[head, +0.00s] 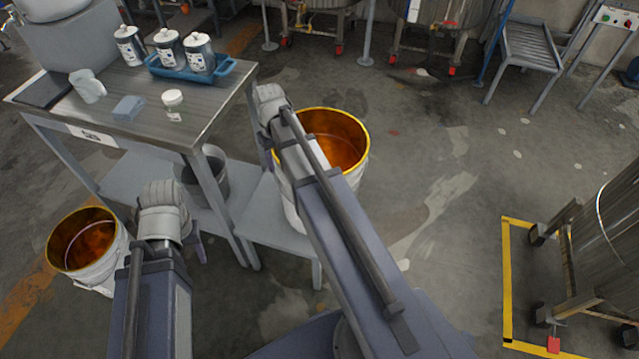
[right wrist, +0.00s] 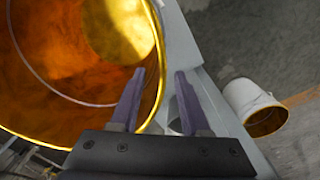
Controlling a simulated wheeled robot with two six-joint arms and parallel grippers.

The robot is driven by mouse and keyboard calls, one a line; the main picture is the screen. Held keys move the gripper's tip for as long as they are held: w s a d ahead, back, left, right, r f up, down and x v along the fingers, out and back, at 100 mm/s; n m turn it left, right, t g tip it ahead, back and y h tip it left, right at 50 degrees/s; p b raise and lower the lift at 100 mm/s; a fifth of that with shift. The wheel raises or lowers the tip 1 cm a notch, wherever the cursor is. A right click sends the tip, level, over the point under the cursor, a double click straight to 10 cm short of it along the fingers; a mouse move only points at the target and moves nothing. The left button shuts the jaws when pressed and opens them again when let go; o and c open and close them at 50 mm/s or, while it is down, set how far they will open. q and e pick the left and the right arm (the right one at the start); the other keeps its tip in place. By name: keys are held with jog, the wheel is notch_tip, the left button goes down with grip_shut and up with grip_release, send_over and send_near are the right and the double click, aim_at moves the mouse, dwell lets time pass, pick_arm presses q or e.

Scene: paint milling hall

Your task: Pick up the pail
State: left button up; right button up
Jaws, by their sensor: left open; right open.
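A white pail (head: 356,176) with a yellow rim and an orange-coated inside stands right of the steel table; my right arm covers part of it. Its rim (right wrist: 162,70) fills the left of the right wrist view. My right gripper (right wrist: 158,75) is open, with one finger over the pail's inside and the other outside, the rim between them; I cannot tell whether they touch it. A second similar pail (head: 98,272) stands on the floor at left and shows in the right wrist view (right wrist: 243,95). My left gripper (head: 200,248) is open and empty, right of that pail, its fingers mostly hidden.
Wheeled vessels stand at back and right. The middle floor is clear.

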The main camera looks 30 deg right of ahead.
notch_tip(320, 180, down, 5)
jog(key=b, duration=0.4)
jog(key=shift+d+b, duration=0.15)
jog(key=shift+b, duration=0.15)
grip_shut()
dwell(1.0)
